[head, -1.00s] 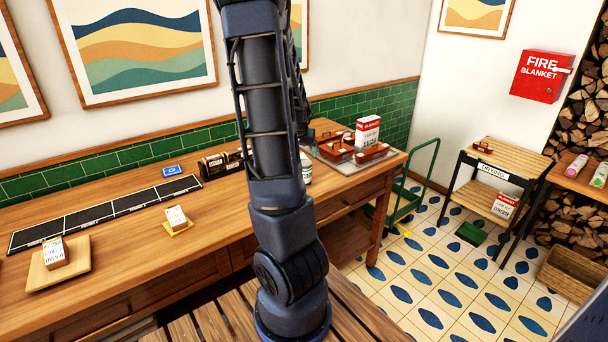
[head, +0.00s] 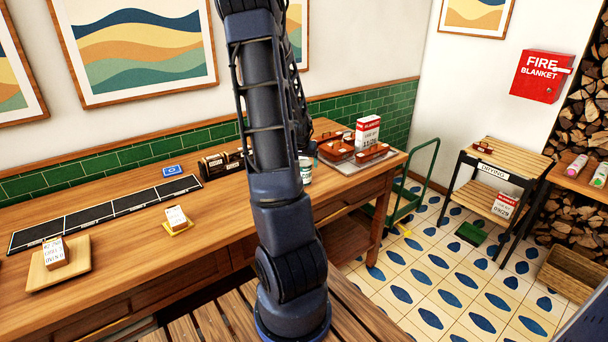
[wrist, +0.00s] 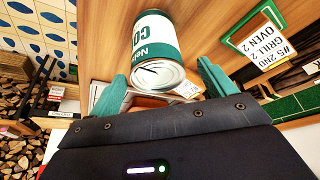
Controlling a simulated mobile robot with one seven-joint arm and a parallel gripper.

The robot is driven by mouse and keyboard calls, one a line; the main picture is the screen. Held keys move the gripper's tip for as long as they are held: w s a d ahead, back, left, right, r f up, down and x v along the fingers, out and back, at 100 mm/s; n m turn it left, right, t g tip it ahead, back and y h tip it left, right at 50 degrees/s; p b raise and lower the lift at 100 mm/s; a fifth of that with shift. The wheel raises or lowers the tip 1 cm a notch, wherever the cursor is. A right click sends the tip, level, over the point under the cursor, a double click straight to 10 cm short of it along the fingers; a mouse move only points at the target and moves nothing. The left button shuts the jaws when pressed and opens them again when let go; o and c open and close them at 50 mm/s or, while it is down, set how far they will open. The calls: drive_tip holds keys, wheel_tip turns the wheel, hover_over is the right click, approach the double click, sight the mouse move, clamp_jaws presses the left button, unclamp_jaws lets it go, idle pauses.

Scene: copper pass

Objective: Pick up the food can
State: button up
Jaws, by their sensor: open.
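The food can is a white and green labelled tin with a silver end. In the wrist view the can (wrist: 155,50) is just beyond my gripper (wrist: 160,92), in line with the gap between the teal fingertips. The jaws are open, one finger to each side, and nothing is between them. In the head view the can (head: 306,170) stands on the wooden counter, partly hidden behind my arm. My gripper is hidden behind my arm in the head view.
A tray (head: 350,166) with copper pans and a red and white box (head: 367,130) stands right of the can. A dark cylindrical object (head: 220,163) lies left of it. Black mats (head: 110,210) and small card stands (head: 177,217) occupy the left counter.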

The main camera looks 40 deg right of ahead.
drive_tip(key=shift+x, duration=2.05)
drive_tip(key=shift+s, duration=0.1)
drive_tip(key=c, duration=1.4)
